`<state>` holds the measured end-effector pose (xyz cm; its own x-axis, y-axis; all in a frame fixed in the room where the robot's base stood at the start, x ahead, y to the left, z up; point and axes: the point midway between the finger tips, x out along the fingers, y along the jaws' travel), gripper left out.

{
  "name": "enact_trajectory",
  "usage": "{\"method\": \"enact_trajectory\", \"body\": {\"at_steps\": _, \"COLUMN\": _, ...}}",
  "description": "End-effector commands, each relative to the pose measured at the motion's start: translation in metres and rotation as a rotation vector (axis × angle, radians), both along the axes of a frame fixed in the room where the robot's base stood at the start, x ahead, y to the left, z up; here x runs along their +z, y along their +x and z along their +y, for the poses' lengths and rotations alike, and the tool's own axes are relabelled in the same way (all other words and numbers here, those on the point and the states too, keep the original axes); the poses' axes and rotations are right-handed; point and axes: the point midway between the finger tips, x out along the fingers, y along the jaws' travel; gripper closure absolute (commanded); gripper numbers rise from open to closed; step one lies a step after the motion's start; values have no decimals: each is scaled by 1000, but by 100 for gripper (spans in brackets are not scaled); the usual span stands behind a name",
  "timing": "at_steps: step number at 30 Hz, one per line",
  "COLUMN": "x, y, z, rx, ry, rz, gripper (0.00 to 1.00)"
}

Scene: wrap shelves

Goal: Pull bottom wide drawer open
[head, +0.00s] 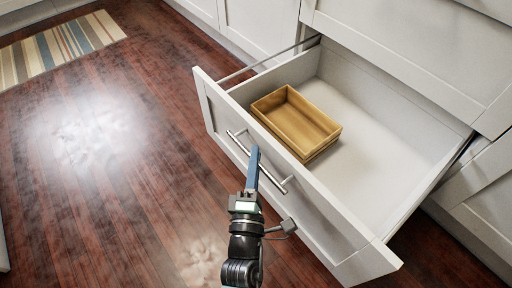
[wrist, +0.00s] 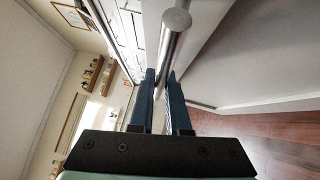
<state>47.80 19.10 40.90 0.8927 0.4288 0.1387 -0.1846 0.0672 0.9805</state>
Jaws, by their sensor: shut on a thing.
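The bottom wide drawer (head: 290,185) is white and stands well out from the cabinet in the head view, its inside open to view. A metal bar handle (head: 283,185) runs along its front. My gripper (head: 254,158) is at the middle of the handle. In the wrist view the blue fingers of my gripper (wrist: 162,88) lie on either side of the handle bar (wrist: 176,40), shut on it. The part of the bar between the fingers is partly hidden in both views.
A yellow-brown box (head: 308,125) sits inside the drawer near its front left. Another white drawer front (head: 420,60) is closed above. Dark wooden floor (head: 130,190) is clear in front and to the left. A striped rug (head: 60,48) lies at the far left.

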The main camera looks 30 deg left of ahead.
Motion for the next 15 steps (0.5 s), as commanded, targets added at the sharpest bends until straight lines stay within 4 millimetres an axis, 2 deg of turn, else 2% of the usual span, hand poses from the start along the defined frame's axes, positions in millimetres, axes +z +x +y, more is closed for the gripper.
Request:
{"method": "enact_trajectory", "body": {"at_steps": 3, "x": 0, "y": 2, "z": -4, "rx": -8, "ry": 0, "rz": 2, "gripper": 100}}
{"method": "enact_trajectory", "body": {"at_steps": 4, "x": 0, "y": 2, "z": -4, "rx": -8, "ry": 0, "rz": 2, "gripper": 84}}
{"method": "enact_trajectory", "body": {"at_steps": 9, "x": 0, "y": 1, "z": -3, "rx": -5, "ry": 0, "rz": 1, "gripper": 55}}
{"method": "enact_trajectory", "body": {"at_steps": 15, "x": 0, "y": 1, "z": -1, "rx": -3, "ry": 0, "rz": 1, "gripper": 55}}
